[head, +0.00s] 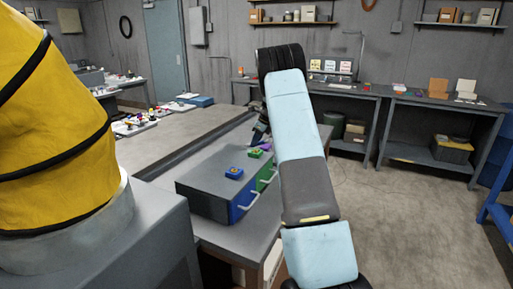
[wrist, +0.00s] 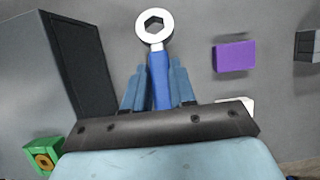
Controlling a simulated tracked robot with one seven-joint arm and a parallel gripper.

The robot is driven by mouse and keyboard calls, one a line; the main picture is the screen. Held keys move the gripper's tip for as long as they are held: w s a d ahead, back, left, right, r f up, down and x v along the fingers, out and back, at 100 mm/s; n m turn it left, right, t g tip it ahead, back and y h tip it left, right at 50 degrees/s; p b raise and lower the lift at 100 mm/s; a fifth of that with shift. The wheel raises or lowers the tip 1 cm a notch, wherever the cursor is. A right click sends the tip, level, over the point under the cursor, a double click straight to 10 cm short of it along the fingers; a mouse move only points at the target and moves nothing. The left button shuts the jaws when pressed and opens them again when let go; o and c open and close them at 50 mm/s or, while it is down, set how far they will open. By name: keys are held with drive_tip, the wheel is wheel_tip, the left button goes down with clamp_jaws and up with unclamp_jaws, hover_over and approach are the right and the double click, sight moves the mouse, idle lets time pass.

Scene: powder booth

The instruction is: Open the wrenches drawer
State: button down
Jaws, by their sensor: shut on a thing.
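A grey drawer cabinet (head: 208,185) stands on the near table in the head view. Its blue drawer (head: 241,207) and green drawer (head: 262,184) have pale bar handles and look shut. A blue block (head: 233,173) with a yellow mark and a green block (head: 254,153) sit on top; a purple piece (head: 266,147) shows behind. I cannot tell which drawer is for wrenches. In the wrist view my gripper (wrist: 158,95) is shut on a blue-handled wrench (wrist: 156,60), its pale ring end pointing away. In the head view my arm mostly hides the gripper, near the cabinet's far end.
The wrist view shows a large grey box-like shape (wrist: 75,65) close on the left, a green block (wrist: 43,156) and a purple block (wrist: 234,56). A long bench (head: 400,100) lines the back wall. The floor on the right (head: 410,215) is clear.

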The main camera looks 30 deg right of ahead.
drive_tip(key=shift+w+d+f, duration=0.2)
drive_tip(key=shift+f, duration=0.25)
wheel_tip(320, 180, down, 3)
drive_tip(key=shift+r, duration=0.15)
drive_tip(key=c, duration=0.9)
unclamp_jaws()
drive_tip(key=shift+s+r, duration=0.1)
